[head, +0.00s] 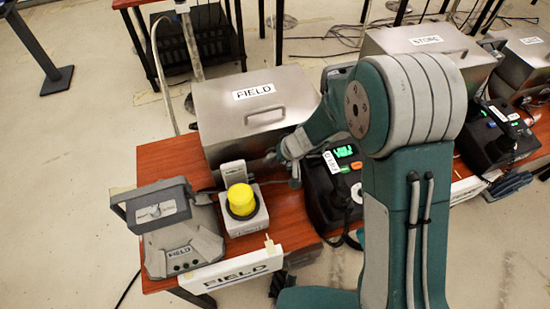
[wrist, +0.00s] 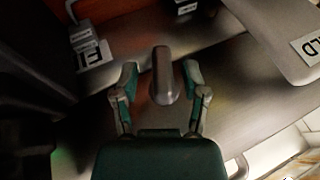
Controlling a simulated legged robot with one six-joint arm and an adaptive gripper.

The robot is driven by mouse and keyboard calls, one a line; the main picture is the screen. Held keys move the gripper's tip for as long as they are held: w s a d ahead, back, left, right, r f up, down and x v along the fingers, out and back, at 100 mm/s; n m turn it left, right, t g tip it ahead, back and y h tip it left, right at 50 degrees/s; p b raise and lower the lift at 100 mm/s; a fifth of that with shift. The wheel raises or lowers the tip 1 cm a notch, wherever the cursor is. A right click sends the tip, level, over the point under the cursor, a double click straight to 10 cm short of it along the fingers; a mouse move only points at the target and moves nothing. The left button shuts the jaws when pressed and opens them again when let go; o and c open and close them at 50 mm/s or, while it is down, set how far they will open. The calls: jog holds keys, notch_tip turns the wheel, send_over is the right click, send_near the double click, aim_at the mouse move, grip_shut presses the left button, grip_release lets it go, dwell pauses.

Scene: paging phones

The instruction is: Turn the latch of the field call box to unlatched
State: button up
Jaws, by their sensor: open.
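The field call box (head: 245,120) is a metal box with a FIELD label and a bar handle on its lid, standing on the wooden table. My gripper (head: 284,163) is at the box's front right side. In the wrist view my gripper (wrist: 162,75) is open, with one finger on each side of a grey rounded lever (wrist: 162,88), which looks like the latch. Gaps show between the lever and both fingers. The latch is hidden by my arm in the head view, and I cannot tell its setting.
A yellow button (head: 240,199) on a white base and a grey FIELD unit (head: 180,240) stand in front of the box. A black phone (head: 335,195) is just right of my gripper. More metal boxes (head: 425,42) stand at the right.

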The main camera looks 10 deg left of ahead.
jog(key=shift+a, duration=0.1)
grip_shut()
jog(key=shift+m+g+y, duration=0.3)
jog(key=shift+g+y, duration=0.4)
jog(key=shift+y, duration=0.6)
grip_release()
jog(key=shift+f, duration=0.1)
jog(key=v, duration=1.1)
jog(key=shift+d+r, duration=0.25)
jog(key=shift+r, duration=0.1)
